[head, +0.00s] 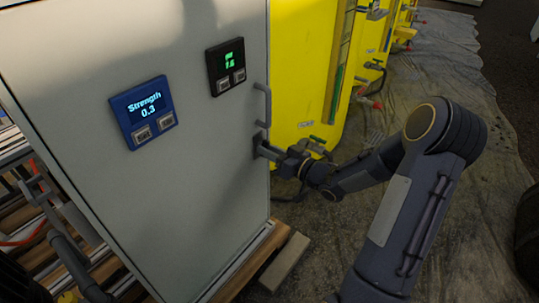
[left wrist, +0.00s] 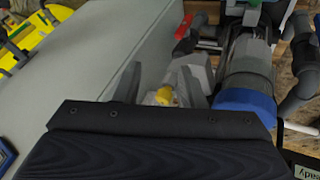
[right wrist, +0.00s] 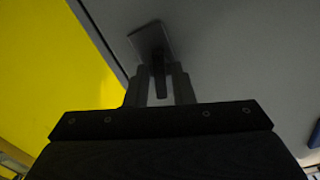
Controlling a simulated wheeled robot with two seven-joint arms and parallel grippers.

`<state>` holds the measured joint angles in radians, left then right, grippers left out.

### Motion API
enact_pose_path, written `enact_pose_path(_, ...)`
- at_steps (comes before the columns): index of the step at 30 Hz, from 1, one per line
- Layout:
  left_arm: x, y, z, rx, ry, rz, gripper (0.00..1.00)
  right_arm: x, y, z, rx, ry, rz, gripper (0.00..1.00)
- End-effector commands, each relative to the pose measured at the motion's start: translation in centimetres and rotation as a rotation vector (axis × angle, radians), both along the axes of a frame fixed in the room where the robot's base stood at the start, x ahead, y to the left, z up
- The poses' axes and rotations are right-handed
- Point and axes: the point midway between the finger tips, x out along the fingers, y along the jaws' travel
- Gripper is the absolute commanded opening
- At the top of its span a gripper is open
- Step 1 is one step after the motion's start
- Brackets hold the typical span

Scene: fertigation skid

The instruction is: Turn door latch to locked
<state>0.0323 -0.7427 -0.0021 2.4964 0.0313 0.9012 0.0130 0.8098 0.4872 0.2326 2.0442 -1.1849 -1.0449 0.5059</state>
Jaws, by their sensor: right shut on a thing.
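The grey cabinet door (head: 190,190) faces me in the head view, with a looped handle (head: 264,104) on its right edge. Just below the handle is the dark door latch (head: 260,148). My right gripper (head: 272,152) is at the latch. In the right wrist view the latch shows as a square plate (right wrist: 150,40) with a lever (right wrist: 160,78) standing out between the fingers of my right gripper (right wrist: 160,88), which is shut on it. My left gripper (left wrist: 160,85) shows in the left wrist view with its fingers apart, beside the cabinet's side and some piping.
A blue display (head: 143,112) reading "Strength 0.3" and a black display (head: 226,66) are on the door. Yellow tanks (head: 305,75) stand behind at right. In the left wrist view are a blue-collared fitting (left wrist: 245,105) and a red valve handle (left wrist: 184,34) close to my left gripper.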

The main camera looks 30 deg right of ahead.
Motion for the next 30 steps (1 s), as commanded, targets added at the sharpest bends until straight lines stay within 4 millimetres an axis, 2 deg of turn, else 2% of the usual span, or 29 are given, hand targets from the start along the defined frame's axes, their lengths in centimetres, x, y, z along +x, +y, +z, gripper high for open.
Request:
enact_pose_path(3,0.0,0.0,-1.0,0.0,0.0,0.0,0.36,0.0,0.0,-0.3,-0.084,-0.035,0.0,0.0)
enact_pose_path(13,0.0,0.0,-2.2,0.0,0.0,0.0,0.36,0.0,0.0,-0.2,-0.248,-0.102,0.0,0.0)
enact_pose_path(30,0.0,0.0,-2.4,0.0,0.0,0.0,0.36,0.0,0.0,-0.1,-0.301,-0.123,0.0,0.0)
